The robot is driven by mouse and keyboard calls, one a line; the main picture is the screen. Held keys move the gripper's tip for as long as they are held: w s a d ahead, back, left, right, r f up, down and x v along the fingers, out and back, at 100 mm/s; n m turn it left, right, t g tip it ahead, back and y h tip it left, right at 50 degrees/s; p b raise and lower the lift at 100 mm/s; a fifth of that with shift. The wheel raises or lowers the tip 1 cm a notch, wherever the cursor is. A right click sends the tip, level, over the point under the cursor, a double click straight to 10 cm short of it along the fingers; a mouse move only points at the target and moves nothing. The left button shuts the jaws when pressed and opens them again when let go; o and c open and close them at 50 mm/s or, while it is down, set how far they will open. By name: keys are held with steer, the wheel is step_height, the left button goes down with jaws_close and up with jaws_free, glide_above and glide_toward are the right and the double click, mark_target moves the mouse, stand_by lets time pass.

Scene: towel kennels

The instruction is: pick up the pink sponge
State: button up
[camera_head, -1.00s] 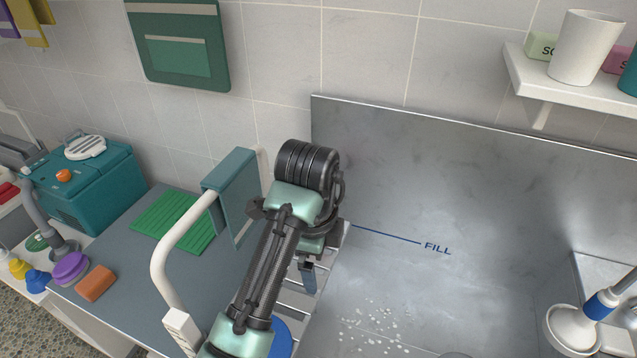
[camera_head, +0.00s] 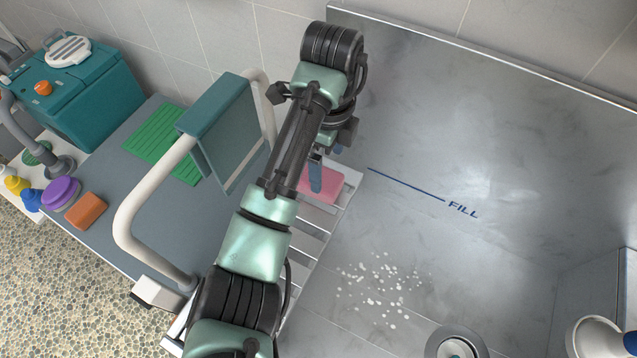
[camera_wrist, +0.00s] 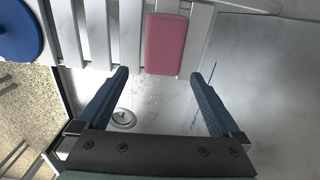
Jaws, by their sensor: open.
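The pink sponge (camera_wrist: 167,44) lies on white slats in the wrist view, just beyond my fingertips and between their lines. In the head view the pink sponge (camera_head: 323,186) lies on the slatted rack, partly hidden by my gripper. My gripper (camera_wrist: 158,75) is open with its two blue fingers apart and nothing between them. In the head view my gripper (camera_head: 315,178) points down over the sponge; only part of its fingers shows.
The white slatted rack (camera_head: 312,217) spans the steel tub beside the grey counter (camera_head: 120,215). A white rail with a teal towel (camera_head: 237,150) stands close left of my arm. An orange sponge (camera_head: 86,210) is farther left.

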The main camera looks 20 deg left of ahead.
mark_target(326, 180)
steer(key=shift+f+p, duration=0.45)
steer(key=shift+f, duration=0.4)
steer(key=shift+w+a+f+p, duration=0.1)
steer(key=shift+w+f+p, duration=0.05)
steer(key=shift+f, duration=1.45)
steer(key=shift+w+a+f+p, duration=0.1)
steer(key=shift+f+p, duration=0.05)
steer(key=shift+f, duration=1.4)
steer(key=c, duration=1.2)
steer(key=shift+r, duration=0.1)
step_height(326, 180, up, 10)
steer(key=shift+f+p, duration=0.1)
steer(key=shift+p, duration=0.25)
